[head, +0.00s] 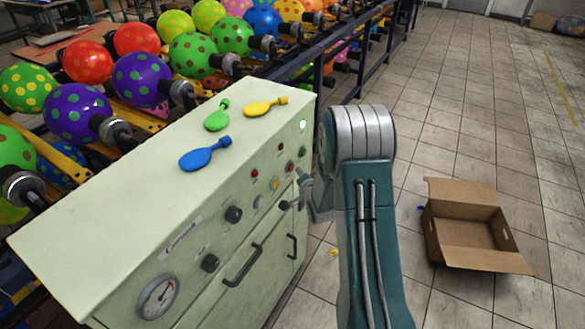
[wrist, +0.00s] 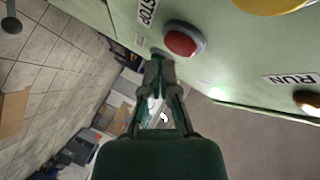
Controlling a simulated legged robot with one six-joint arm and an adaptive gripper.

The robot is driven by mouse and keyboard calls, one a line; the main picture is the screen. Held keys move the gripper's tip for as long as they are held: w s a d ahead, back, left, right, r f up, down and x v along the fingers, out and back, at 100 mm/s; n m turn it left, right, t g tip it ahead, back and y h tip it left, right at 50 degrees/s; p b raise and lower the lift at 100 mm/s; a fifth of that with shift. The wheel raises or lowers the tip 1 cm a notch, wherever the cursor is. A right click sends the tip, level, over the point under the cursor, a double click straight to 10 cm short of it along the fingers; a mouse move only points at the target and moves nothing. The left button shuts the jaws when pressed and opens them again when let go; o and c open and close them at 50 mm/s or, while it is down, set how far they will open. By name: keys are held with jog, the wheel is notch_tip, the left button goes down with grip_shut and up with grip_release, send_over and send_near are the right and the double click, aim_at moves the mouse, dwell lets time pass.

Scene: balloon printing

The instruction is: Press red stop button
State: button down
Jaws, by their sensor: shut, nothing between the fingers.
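The red stop button (wrist: 182,42) is round and stands out from the pale green panel, beside a STOP label (wrist: 147,12) in the wrist view. My gripper (wrist: 155,62) is shut and empty. Its fingertips are close to the panel, just to the left of and below the button in the wrist view; I cannot tell whether they touch anything. Two small red spots show on that panel, and I cannot tell which is the stop button.
A RUN label (wrist: 291,78) and a lit lamp (wrist: 218,93) are on the panel. Blue (head: 205,154), green (head: 217,117) and yellow (head: 265,106) flat balloons lie on top. An open cardboard box (head: 470,235) stands on the floor at right.

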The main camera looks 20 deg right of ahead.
jog(key=shift+s+d, duration=0.15)
jog(key=s+d, duration=0.3)
jog(key=s, duration=0.1)
jog(key=shift+s+d, duration=0.35)
dwell(0.4)
dwell(0.4)
